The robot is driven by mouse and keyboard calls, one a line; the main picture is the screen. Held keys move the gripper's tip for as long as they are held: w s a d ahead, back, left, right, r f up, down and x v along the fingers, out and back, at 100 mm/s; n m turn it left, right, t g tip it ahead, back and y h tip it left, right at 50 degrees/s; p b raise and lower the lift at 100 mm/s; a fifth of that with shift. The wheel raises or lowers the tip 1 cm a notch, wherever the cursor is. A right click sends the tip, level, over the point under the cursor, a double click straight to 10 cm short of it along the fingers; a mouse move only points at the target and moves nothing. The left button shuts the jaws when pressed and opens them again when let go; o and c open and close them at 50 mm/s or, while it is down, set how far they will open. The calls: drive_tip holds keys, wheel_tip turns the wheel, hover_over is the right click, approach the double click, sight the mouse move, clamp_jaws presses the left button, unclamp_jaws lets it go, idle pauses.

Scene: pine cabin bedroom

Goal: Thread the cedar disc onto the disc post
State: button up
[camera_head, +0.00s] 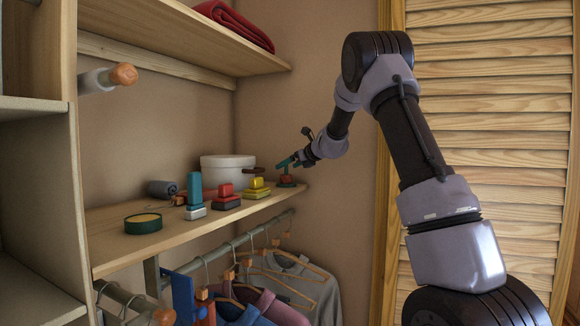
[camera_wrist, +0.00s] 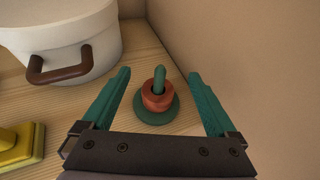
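The disc post (camera_wrist: 159,75) is a green upright peg on a round green base (camera_wrist: 143,112), at the right end of the wooden shelf. A reddish-brown cedar disc (camera_wrist: 157,101) sits around the post low down, just above the base. The post's tip stands clear above it. The disc also shows small in the head view (camera_head: 286,178). My gripper (camera_wrist: 158,76) is open and empty, its green fingers apart on either side of the post. In the head view, my gripper (camera_head: 286,162) is at the post from above and the right, partly covering it.
A white pot (camera_wrist: 60,32) with a brown handle stands left of the post. Yellow (camera_head: 258,188), red (camera_head: 226,196) and blue-topped (camera_head: 195,190) block pieces and a green round tin (camera_head: 143,223) line the shelf (camera_head: 180,238). Walls are close behind and right. Clothes hang below.

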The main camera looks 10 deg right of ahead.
drive_tip(key=v, duration=1)
drive_tip(key=shift+s+d+r, duration=0.2)
drive_tip(key=shift+s, duration=0.1)
drive_tip(key=shift+s, duration=0.1)
